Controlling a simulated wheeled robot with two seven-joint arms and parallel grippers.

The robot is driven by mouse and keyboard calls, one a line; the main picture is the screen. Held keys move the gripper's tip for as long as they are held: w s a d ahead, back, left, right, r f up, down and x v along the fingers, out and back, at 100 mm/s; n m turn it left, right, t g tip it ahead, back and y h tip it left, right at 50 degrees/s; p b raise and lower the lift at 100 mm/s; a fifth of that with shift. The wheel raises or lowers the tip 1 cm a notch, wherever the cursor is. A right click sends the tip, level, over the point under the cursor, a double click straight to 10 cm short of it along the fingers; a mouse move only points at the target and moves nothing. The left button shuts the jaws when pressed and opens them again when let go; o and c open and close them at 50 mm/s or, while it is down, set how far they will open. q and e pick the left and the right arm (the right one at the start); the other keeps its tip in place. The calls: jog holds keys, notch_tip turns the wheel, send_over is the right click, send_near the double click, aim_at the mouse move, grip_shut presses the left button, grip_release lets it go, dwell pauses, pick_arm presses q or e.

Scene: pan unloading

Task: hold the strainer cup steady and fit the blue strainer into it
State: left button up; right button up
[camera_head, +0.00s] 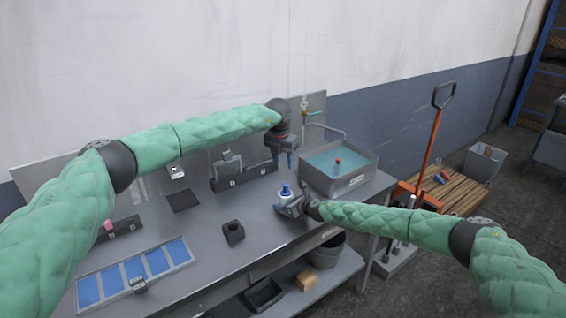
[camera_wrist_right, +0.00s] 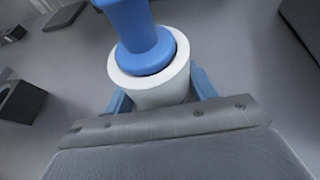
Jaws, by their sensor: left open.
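The white strainer cup (camera_wrist_right: 152,92) stands upright between the blue fingers of my right gripper (camera_wrist_right: 160,100), which is shut on it. The blue strainer (camera_wrist_right: 143,50) sits in the cup's mouth, with a dark ring around it; its lower part is hidden inside, and I cannot tell how deep it sits. In the head view the blue strainer (camera_head: 286,188) and cup show small at the tip of my right gripper (camera_head: 289,207), low over the worktable. My left gripper (camera_head: 291,160) is open and empty, pointing down above and slightly right of the strainer, apart from it.
A grey basin of teal water (camera_head: 341,184) with a red object stands right of the grippers. On the worktable (camera_head: 205,250) are a dark hollow block (camera_head: 233,233), a black mat (camera_head: 184,200) and a tray with blue panels (camera_head: 134,274). Dark racks stand along the back.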

jog(key=o, duration=0.4)
jog(key=shift+s+d+f, duration=0.1)
jog(key=shift+f, duration=0.25)
jog(key=shift+r, duration=0.1)
jog(key=shift+r, duration=0.15)
